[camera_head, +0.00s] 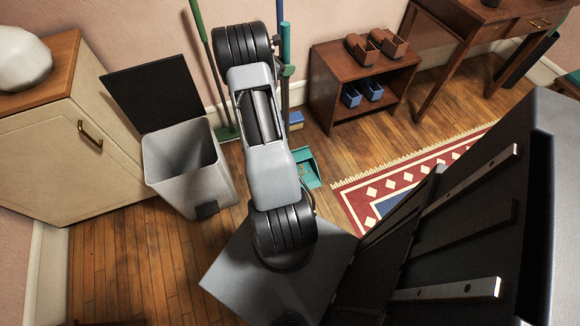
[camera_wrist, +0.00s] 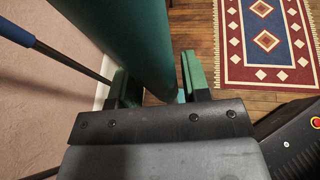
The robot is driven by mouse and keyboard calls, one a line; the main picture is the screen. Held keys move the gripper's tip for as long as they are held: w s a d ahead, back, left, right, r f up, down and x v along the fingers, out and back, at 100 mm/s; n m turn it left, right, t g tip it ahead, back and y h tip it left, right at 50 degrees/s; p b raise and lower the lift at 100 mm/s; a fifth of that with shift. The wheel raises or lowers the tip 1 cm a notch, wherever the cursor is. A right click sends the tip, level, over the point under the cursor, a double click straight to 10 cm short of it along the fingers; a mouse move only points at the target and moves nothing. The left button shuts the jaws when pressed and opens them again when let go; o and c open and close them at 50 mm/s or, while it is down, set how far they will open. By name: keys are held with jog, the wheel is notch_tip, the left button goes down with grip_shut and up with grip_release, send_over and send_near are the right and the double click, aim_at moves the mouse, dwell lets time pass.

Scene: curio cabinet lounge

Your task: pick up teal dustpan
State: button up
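The teal dustpan (camera_head: 306,168) rests on the wooden floor, its pan partly hidden behind my arm in the head view. Its teal handle (camera_head: 287,42) stands upright near the wall. In the wrist view the handle (camera_wrist: 135,35) looms large and runs down between the two fingers of my gripper (camera_wrist: 160,85). A little floor shows beside the left finger lower down. I cannot tell whether the fingers press on it. My gripper is mostly hidden behind my arm in the head view.
A grey bin (camera_head: 187,165) with its black lid raised stands left of my arm, beside a cabinet (camera_head: 70,150). A green broom (camera_head: 207,55) and a blue pole (camera_head: 280,20) lean close by the wall. A low shelf (camera_head: 345,105) and a patterned rug (camera_head: 395,180) lie right.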

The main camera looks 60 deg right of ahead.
aim_at(285, 39)
grip_shut()
jog(key=shift+r, duration=0.15)
dwell(0.4)
notch_tip(285, 39, up, 10)
jog(key=shift+f+p, duration=0.1)
jog(key=shift+p, duration=1)
jog(key=shift+c, duration=1.4)
grip_release()
grip_shut()
